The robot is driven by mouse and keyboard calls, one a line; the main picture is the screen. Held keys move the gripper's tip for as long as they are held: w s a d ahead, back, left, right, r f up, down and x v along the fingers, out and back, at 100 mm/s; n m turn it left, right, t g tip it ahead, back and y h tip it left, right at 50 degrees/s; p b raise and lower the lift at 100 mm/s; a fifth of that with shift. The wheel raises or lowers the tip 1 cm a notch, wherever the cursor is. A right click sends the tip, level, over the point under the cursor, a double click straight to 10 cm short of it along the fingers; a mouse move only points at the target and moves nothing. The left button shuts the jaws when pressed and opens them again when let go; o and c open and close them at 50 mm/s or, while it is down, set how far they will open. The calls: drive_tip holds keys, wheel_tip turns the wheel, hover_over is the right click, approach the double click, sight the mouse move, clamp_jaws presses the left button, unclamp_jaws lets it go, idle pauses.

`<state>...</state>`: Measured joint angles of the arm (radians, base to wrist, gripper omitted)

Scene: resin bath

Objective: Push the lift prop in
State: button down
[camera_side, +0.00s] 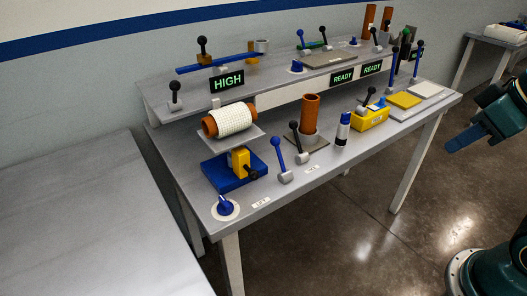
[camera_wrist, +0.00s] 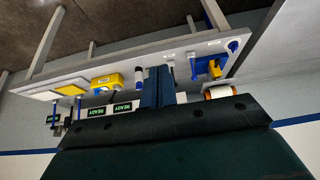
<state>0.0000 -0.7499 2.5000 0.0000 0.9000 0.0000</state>
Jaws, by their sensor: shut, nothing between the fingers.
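A lift stands at the front left of the bench: a blue base (camera_side: 222,172), a yellow block (camera_side: 240,158) with a black knob (camera_side: 250,172) at its side, and a grey plate (camera_side: 240,138) on top. A white-wrapped orange roll (camera_side: 230,121) lies on the plate. I cannot tell for sure which part is the prop; the black knob sticks out from the block. My gripper (camera_side: 452,146) is shut and empty, off the bench's right side, far from the lift. In the wrist view, my gripper's blue fingers (camera_wrist: 157,88) are together, and the yellow block (camera_wrist: 215,68) shows beyond them.
A blue knob on a white disc (camera_side: 225,208), a blue lever (camera_side: 279,153) and a black-handled lever (camera_side: 298,140) stand near the lift. Open floor separates me from the bench.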

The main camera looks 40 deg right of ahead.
drive_tip(key=w+a+f+n+y, duration=0.2)
drive_tip(key=w+a+f+n, duration=0.4)
drive_tip(key=w+a+n, duration=0.1)
drive_tip(key=w+a+f+n+t+y, duration=0.1)
drive_tip(key=w+a+f+n, duration=0.6)
drive_tip(key=w+a, duration=0.3)
drive_tip(key=shift+w+a+y, duration=0.25)
drive_tip(key=shift+w+y, duration=0.15)
drive_tip(key=shift+w, duration=0.15)
drive_tip(key=shift+f, duration=0.1)
